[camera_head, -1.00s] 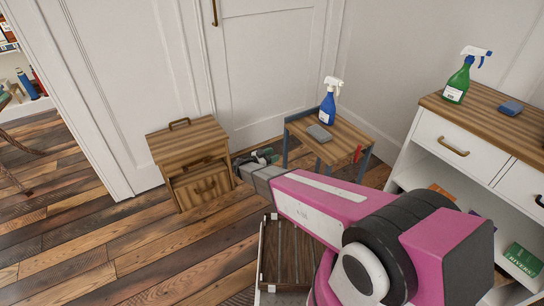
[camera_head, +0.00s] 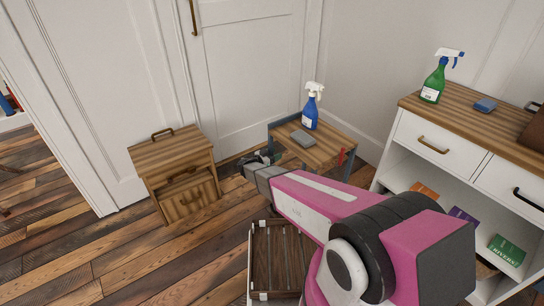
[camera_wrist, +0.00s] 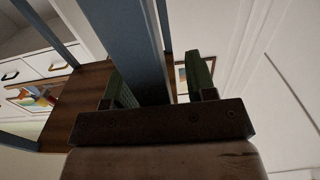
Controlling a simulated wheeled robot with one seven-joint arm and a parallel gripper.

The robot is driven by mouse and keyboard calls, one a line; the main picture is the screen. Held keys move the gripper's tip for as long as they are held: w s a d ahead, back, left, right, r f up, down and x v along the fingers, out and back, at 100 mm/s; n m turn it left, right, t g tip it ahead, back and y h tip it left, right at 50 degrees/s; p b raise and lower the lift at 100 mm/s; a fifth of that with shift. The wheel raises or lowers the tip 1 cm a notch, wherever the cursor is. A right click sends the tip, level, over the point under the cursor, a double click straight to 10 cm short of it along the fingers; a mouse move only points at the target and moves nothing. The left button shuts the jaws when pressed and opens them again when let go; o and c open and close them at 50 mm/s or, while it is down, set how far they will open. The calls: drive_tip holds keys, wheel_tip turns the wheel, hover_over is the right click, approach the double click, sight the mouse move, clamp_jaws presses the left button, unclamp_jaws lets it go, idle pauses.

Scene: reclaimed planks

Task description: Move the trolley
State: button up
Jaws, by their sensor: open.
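The trolley is a small cart with a wooden top (camera_head: 325,151) and blue-grey metal posts, standing by the white door. A blue spray bottle (camera_head: 311,108) with a white head and a grey block (camera_head: 302,138) rest on its top. A red item (camera_head: 341,156) hangs at its right edge. My gripper (camera_head: 256,159) is at the trolley's near left side. In the wrist view my gripper (camera_wrist: 163,84) is open, with green-padded fingers on either side of a blue-grey post (camera_wrist: 125,40). I cannot tell whether the fingers touch it. My arm hides the trolley's lower part.
A wooden cabinet (camera_head: 173,168) with a handle stands left of the trolley. A white dresser (camera_head: 418,143) with a green spray bottle (camera_head: 435,80) stands at right. A slatted wooden crate (camera_head: 280,258) lies below my arm. The plank floor at left is clear.

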clamp_jaws()
idle(1.4)
